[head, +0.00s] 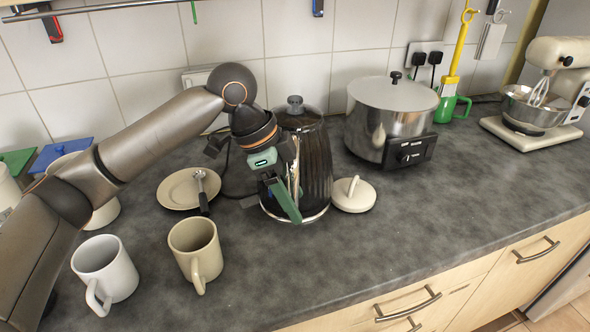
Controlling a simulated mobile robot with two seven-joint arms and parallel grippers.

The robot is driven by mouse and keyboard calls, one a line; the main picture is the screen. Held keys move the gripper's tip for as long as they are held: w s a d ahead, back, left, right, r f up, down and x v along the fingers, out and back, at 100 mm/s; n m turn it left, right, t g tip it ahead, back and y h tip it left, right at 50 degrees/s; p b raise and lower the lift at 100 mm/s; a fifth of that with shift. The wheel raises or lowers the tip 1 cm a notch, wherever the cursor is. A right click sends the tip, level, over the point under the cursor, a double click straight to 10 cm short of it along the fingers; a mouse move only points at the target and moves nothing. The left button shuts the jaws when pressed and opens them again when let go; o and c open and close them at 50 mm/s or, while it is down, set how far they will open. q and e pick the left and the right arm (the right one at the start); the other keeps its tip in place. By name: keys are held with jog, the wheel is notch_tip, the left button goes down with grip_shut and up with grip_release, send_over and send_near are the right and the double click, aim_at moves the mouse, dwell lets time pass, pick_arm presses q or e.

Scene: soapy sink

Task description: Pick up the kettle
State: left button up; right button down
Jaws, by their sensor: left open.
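My right gripper is not in view.
A silver cooker (384,125) stands right of the kettle, with a cream lid (353,194) in front. A plate (178,190) with a spoon (202,188), a beige mug (196,250) and a white mug (105,270) are left. The counter's right front is clear.

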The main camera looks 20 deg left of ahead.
pick_arm(q)
grip_shut()
dwell(0.4)
jog(key=shift+w+r, duration=0.1)
dwell(0.8)
